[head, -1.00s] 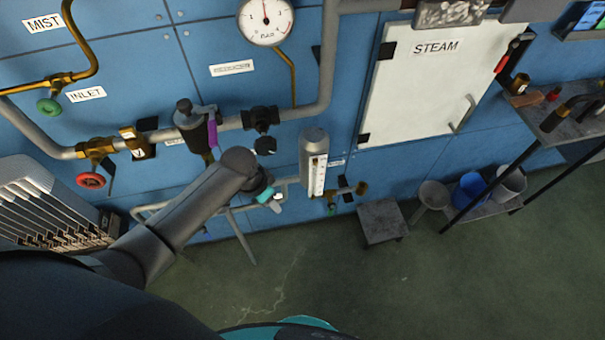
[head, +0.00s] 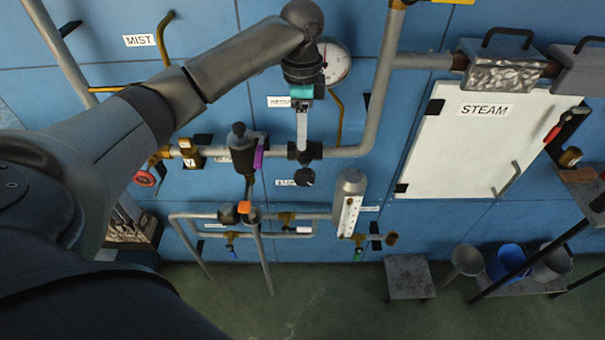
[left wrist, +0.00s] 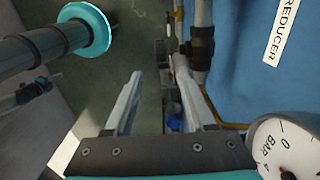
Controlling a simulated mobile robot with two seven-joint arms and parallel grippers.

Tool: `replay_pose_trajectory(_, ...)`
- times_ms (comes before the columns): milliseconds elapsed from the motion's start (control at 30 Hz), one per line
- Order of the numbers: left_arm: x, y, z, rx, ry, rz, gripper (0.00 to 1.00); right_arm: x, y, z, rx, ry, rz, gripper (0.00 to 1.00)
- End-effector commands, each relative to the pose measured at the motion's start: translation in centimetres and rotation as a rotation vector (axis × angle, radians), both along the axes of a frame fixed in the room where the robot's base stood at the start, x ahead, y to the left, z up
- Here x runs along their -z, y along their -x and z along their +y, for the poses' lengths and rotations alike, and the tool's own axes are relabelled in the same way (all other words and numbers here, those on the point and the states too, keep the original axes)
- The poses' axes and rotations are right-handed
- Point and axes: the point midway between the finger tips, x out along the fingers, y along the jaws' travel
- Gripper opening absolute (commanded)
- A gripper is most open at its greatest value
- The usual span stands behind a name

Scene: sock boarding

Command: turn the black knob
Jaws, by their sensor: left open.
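Two black knob-like parts show in the head view, and I cannot tell which one the task means. One is the round black knob (head: 304,177) below a black valve body on the grey pipe. The other is the black top (head: 238,130) of a dark fitting with a purple tab, further left. My left gripper (head: 302,136) hangs in front of the panel, fingers down towards the black valve body; contact is not visible. In the left wrist view its pale fingers (left wrist: 160,85) are apart with nothing held between them. My right gripper is not in view.
A pressure gauge (head: 336,62) is partly hidden behind my left wrist. A grey pipe (head: 376,100) rises just right of the gripper. A glass-tube gauge (head: 349,205) stands lower right. The white STEAM door (head: 470,150) and a stool (head: 409,276) are further right.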

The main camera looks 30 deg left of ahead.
Motion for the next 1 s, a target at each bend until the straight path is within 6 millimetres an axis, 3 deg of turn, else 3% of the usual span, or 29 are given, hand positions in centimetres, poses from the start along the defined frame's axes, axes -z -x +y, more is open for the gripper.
replay_pose_trajectory(600,12.3,0.1,-0.1,-0.001,-0.001,0.003,0.55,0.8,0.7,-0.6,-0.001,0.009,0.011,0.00)
replay_pose_trajectory(800,14.2,0.1,0.0,0.000,-0.002,0.000,0.55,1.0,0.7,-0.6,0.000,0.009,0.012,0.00)
replay_pose_trajectory(1000,14.7,0.1,0.0,0.000,-0.001,0.000,0.55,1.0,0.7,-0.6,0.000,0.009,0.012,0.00)
